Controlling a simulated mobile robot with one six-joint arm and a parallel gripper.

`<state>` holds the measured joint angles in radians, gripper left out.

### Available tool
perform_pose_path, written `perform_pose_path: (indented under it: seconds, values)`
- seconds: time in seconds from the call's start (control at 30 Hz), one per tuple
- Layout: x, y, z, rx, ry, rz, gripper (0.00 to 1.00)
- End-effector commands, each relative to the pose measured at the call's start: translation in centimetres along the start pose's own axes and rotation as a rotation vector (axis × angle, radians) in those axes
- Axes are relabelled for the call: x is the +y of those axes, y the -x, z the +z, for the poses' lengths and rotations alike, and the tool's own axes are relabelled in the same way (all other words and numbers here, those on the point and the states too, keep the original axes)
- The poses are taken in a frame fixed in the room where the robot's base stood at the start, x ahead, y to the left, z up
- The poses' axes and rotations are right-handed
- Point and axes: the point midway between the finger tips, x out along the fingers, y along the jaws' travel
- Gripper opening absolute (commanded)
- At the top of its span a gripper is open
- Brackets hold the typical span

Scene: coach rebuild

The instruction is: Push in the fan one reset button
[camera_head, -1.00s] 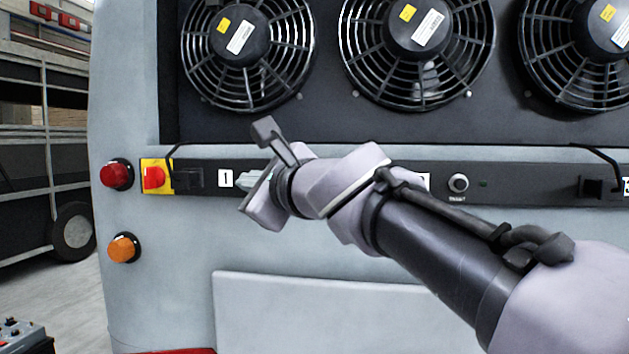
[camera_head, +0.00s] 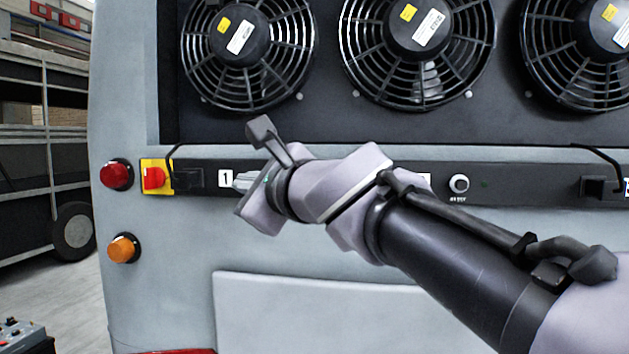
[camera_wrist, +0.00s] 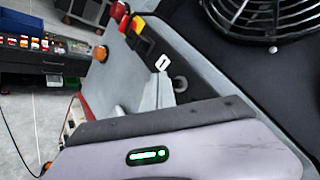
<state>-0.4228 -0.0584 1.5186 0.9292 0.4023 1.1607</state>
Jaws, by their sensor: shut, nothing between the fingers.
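The number 1 label (camera_head: 225,178) sits on the dark control strip below the left fan, and it also shows in the wrist view (camera_wrist: 161,63). In the wrist view a round grey button (camera_wrist: 181,84) is on the strip just past this label. In the head view my gripper hides this button. My gripper (camera_head: 240,179) is shut and empty, its tips just right of the label. In the wrist view the closed fingers (camera_wrist: 161,84) appear beside the button, on its left. I cannot tell whether they touch it.
A red knob on a yellow plate (camera_head: 154,177) and a black connector with cable (camera_head: 187,179) are left of the label. Another reset button (camera_head: 459,184) is farther right on the strip. Fans (camera_head: 247,50) are above. Red (camera_head: 116,174) and orange lamps (camera_head: 123,248) stick out at left.

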Motion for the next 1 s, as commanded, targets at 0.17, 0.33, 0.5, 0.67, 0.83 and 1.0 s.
perform_pose_path:
  seconds: [0.17, 0.33, 0.5, 0.67, 0.83, 1.0]
  values:
    - [0.1, 0.1, 0.1, 0.001, -0.001, 0.001, 0.00]
    - [0.2, 0.3, 0.2, 0.000, 0.000, 0.001, 0.00]
    - [1.0, 1.4, 1.1, -0.001, 0.002, 0.001, 0.00]
    - [1.8, 2.5, 2.0, -0.001, 0.001, 0.001, 0.00]
    - [2.5, 3.5, 2.6, 0.000, 0.001, 0.001, 0.00]
    - [2.7, 3.6, 2.6, 0.000, 0.000, 0.001, 0.00]
